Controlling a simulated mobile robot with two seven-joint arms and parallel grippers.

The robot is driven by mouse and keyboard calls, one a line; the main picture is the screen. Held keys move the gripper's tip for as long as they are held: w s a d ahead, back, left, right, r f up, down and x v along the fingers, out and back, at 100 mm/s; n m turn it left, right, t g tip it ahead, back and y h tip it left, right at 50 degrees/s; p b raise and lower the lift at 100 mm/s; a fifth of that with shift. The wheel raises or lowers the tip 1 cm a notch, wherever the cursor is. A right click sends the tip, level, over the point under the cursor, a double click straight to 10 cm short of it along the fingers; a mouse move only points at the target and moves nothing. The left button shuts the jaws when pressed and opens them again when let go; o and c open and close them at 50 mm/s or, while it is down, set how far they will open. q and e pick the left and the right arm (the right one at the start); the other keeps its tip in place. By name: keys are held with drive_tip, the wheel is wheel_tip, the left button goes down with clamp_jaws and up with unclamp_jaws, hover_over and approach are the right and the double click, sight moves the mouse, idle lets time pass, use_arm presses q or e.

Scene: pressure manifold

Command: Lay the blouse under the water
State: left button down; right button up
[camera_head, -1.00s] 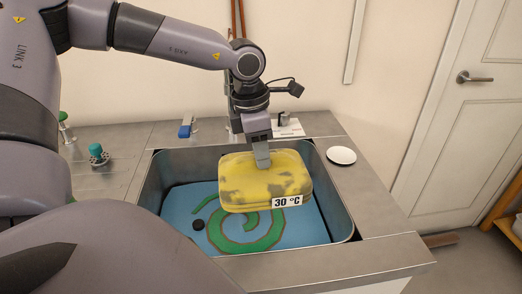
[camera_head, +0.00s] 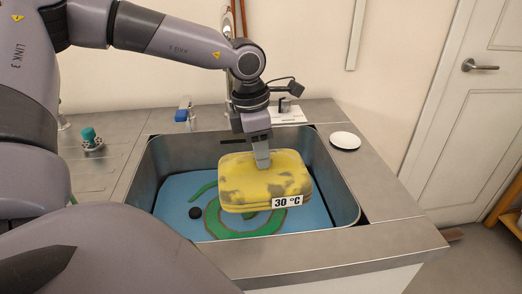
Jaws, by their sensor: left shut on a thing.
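A yellow, grey-blotched, rounded bundle (camera_head: 262,182) with a "30 °C" tag (camera_head: 287,202) is the only thing here that could be the blouse. My left gripper (camera_head: 262,160) points down and is shut on its top. The bundle hangs level inside the opening of a steel sink (camera_head: 160,165). Below it is a blue surface (camera_head: 175,190) with a green spiral (camera_head: 215,222), which may be the water or the sink's floor. The bundle hides the middle of the spiral, and I cannot tell the gap beneath it. My right gripper is not in view.
A white dish (camera_head: 345,140) sits on the right rim. A teal-topped knob (camera_head: 90,138), a blue item (camera_head: 184,113) and a tap base (camera_head: 285,112) stand on the counter. The front counter (camera_head: 330,250) is clear.

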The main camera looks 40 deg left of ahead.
use_arm(q)
drive_tip(key=shift+f+b, duration=1.1)
drive_tip(key=shift+f, duration=0.1)
drive_tip(key=shift+f+b, duration=0.6)
drive_tip(key=shift+b, duration=0.05)
drive_tip(key=shift+f+b, duration=2.7)
drive_tip(key=shift+b, duration=0.15)
drive_tip(key=shift+f+b, duration=1.65)
drive_tip(key=shift+s+a+f+b, duration=0.1)
drive_tip(key=shift+s+f+b, duration=0.05)
drive_tip(key=shift+f+b, duration=0.65)
drive_tip(key=c, duration=0.8)
unclamp_jaws()
